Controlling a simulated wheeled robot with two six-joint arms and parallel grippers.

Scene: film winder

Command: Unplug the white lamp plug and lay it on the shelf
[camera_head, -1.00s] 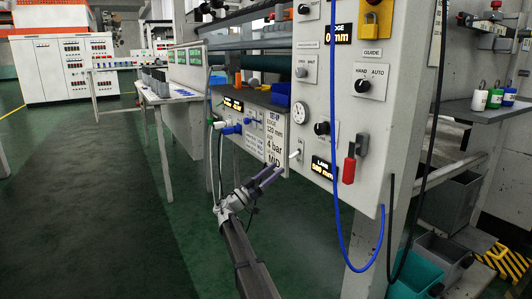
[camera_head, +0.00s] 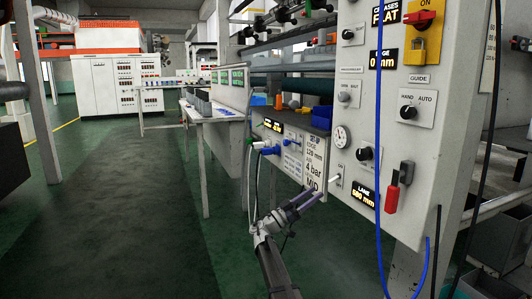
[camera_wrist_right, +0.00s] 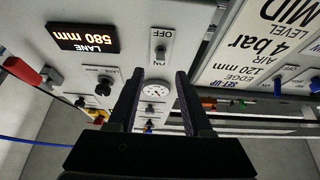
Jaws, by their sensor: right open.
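A small white plug (camera_head: 258,145) with a cable hanging below it is at the left of the low control box, beside a blue plug (camera_head: 269,150); it is too small to tell for sure that it is the lamp plug. My right gripper (camera_head: 318,194) is open and empty, in front of the tall panel's lower left edge, right of and below these plugs. In the right wrist view its two dark fingers (camera_wrist_right: 158,82) stand apart, with a white toggle switch (camera_wrist_right: 158,59) beyond them. My left gripper is not in view.
The tall grey panel (camera_head: 350,115) carries knobs, a gauge, a red-handled switch (camera_head: 392,199) and a hanging blue cable (camera_head: 379,150). A dark ledge (camera_head: 290,117) above the low box holds small items. The green floor (camera_head: 150,200) to the left is clear.

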